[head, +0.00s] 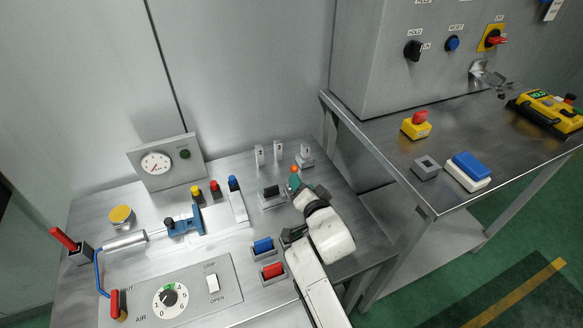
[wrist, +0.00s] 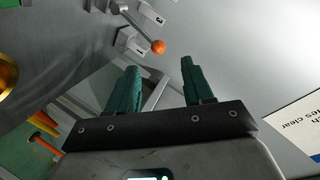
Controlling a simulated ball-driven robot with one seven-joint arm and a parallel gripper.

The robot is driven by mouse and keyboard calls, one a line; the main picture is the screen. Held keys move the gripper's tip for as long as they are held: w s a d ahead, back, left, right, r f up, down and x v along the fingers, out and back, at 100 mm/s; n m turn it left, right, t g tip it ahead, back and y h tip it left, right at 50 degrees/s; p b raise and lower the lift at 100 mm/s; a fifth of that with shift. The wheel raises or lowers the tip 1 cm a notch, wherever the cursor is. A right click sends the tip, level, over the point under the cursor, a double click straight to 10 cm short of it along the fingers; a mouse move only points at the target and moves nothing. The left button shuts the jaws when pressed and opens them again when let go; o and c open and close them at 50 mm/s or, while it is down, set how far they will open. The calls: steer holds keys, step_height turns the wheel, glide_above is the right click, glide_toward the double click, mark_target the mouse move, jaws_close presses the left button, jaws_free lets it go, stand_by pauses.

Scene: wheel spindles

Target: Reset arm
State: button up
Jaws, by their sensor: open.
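My white arm reaches up from the bottom of the head view. My gripper (head: 295,182) is over the right part of the steel bench, its green fingers partly hidden by the wrist. In the wrist view my gripper (wrist: 160,80) is open, with nothing between its two green fingers. An orange ball (wrist: 158,47) on a thin rod, near labelled grey blocks (wrist: 130,42), lies beyond the fingertips and apart from them. The orange ball (head: 295,169) also shows just past the fingers in the head view.
A second table (head: 440,135) at right holds a yellow-based red button (head: 416,125) and a blue pad (head: 470,166).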

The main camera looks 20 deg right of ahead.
steer(key=shift+d, duration=0.1)
steer(key=s+d+f+n+g+h, duration=0.1)
steer(key=s+d+f+n+g, duration=0.15)
steer(key=s+d, duration=0.35)
steer(key=s+d+f+n+g, duration=0.1)
steer(key=s+d+n+g, duration=0.2)
steer(key=s, duration=0.5)
steer(key=s+a+f+n+g+y, duration=0.1)
steer(key=s+g, duration=0.3)
steer(key=s, duration=0.8)
steer(key=s+a+f+n+g+y, duration=0.1)
steer(key=s+a+f+n+g, duration=0.2)
steer(key=s, duration=1)
steer(key=shift+s+a+n+g+y, duration=0.15)
steer(key=shift+a+n+g+y, duration=0.2)
steer(key=shift+a+n, duration=0.25)
